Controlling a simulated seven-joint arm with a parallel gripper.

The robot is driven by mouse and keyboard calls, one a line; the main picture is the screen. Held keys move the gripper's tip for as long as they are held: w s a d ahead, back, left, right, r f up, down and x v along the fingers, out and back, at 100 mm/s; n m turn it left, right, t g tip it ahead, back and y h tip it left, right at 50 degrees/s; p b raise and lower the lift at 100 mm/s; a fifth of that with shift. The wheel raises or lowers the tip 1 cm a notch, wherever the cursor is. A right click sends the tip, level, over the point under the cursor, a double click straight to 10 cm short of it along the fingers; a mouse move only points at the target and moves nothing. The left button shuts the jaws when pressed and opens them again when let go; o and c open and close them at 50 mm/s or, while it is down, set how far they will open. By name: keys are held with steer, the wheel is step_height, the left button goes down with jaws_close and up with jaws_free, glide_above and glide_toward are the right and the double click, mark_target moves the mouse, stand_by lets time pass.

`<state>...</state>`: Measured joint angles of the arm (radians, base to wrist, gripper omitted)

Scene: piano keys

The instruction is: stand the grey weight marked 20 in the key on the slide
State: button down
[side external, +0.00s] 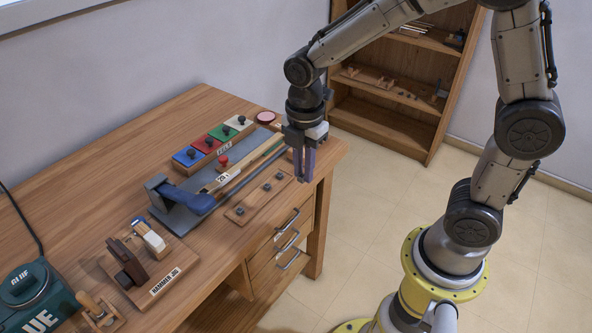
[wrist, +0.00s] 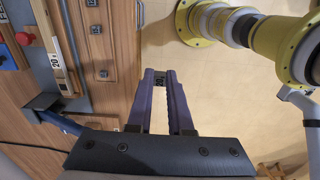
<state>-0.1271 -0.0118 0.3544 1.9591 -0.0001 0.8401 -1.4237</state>
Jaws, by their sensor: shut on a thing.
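My gripper (side external: 304,178) hangs over the front right edge of the bench, fingers pointing down. The weight cannot be made out in the side view. The long pale wooden key (side external: 240,167) lies on the grey slide (side external: 171,218), left of my gripper and apart from it. The key (wrist: 57,73) also shows at the left of the wrist view, with a white label.
A wooden strip (side external: 253,201) with several small dark pieces lies between key and bench edge. A blue-handled clamp (side external: 188,198) stands at the slide's near end. Coloured felt pads (side external: 207,141) and a red knob (side external: 222,160) lie behind. The hammer jig (side external: 150,269) is nearer.

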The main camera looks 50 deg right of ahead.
steer(key=w+a+r, duration=0.2)
steer(key=w+r, duration=0.1)
steer(key=w, duration=0.5)
glide_above(206, 192)
steer(key=shift+f, duration=5.6)
steer(key=shift+w+f, duration=0.1)
steer(key=shift+f, duration=0.9)
steer(key=shift+c, duration=1.8)
jaws_free()
